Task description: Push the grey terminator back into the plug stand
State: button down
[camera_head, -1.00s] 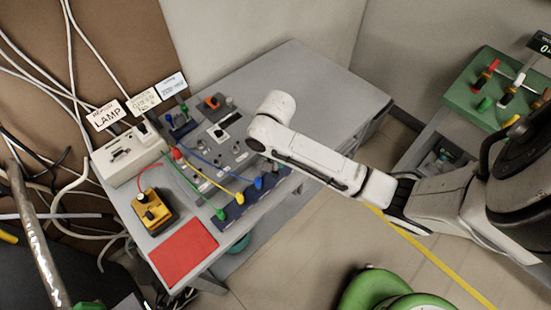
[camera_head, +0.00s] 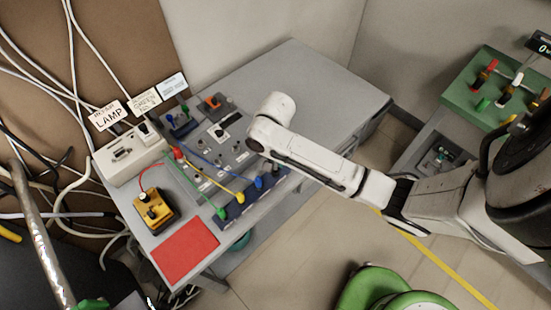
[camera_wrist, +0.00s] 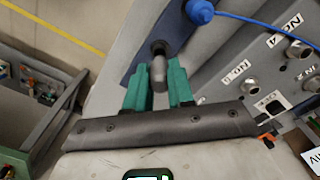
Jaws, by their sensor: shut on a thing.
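The grey terminator (camera_wrist: 161,76) is a short rounded cylinder in the middle of the wrist view. My gripper (camera_wrist: 158,68) has its two green fingers shut on it from both sides. The terminator's far end meets a dark round spot on the dark blue plug stand (camera_wrist: 143,56); I cannot tell how deep it sits. In the head view the plug stand (camera_head: 233,213) lies along the bench's front edge, with coloured plugs in it. My arm hides the gripper and the terminator there.
A blue plug (camera_wrist: 200,11) with its cable stands close by on the stand. The grey panel (camera_wrist: 285,60) with metal sockets lies to the right. On the bench are a yellow box (camera_head: 154,210), a red mat (camera_head: 185,250) and a white lamp unit (camera_head: 130,153). The bench's far right is clear.

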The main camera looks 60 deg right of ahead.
aim_at(276, 165)
jog(key=shift+f, duration=1.5)
dwell(0.6)
jog(key=c, duration=0.9)
grip_release()
notch_tip(276, 165, up, 11)
jog(key=shift+f, duration=0.1)
